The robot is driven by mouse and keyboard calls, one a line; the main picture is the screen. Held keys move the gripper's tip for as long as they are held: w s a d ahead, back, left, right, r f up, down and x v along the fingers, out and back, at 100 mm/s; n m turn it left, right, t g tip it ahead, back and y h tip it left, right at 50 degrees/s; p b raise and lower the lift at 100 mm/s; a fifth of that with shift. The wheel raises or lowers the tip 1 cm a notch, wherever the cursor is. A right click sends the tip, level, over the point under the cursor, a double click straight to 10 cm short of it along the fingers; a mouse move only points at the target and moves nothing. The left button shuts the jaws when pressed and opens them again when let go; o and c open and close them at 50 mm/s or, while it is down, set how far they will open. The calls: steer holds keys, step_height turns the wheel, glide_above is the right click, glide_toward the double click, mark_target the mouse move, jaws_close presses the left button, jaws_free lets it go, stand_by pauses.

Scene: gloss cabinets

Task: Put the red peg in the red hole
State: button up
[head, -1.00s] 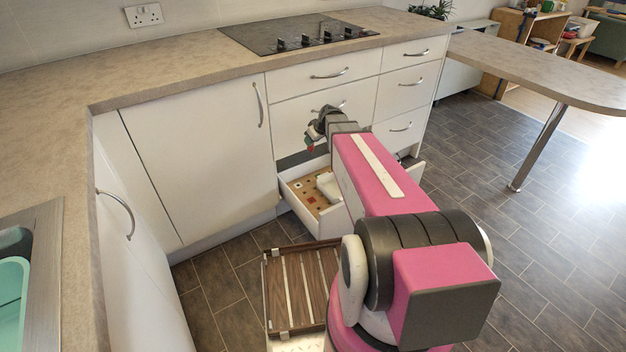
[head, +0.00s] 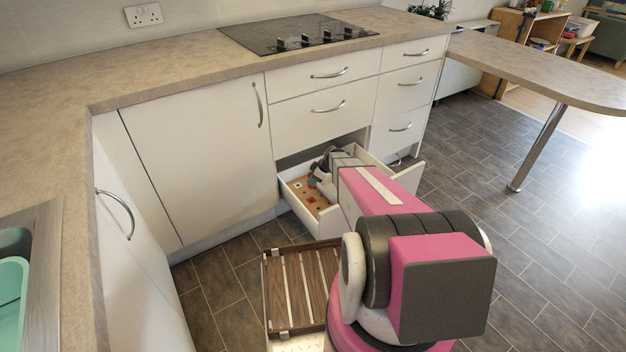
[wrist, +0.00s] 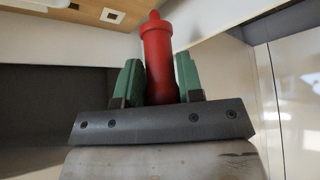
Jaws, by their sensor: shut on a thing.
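The red peg (wrist: 160,58) is in my gripper (wrist: 159,80), between its two green fingers, its narrow tip pointing up in the wrist view. In the head view my gripper (head: 315,183) is low inside the open drawer, just over the wooden board (head: 296,186); the peg is small and partly hidden there. A small red mark (head: 311,199), perhaps the red hole, shows on the board near the drawer's front.
The open drawer's white front (head: 333,222) and side walls surround the board closely. My arm covers the drawer's right part. A slatted wooden tray (head: 305,285) is in front of the drawer. The worktop (head: 180,75) and cabinet fronts are above and behind.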

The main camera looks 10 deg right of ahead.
steer(key=shift+f, duration=0.15)
step_height(320, 180, down, 7)
steer(key=shift+r, duration=0.2)
stand_by(0.7)
steer(key=shift+f, duration=1.4)
stand_by(2.3)
steer(key=o, duration=1)
steer(key=shift+d, duration=0.1)
steer(key=v, duration=1)
steer(key=shift+r, duration=0.35)
steer(key=shift+s+d, duration=0.1)
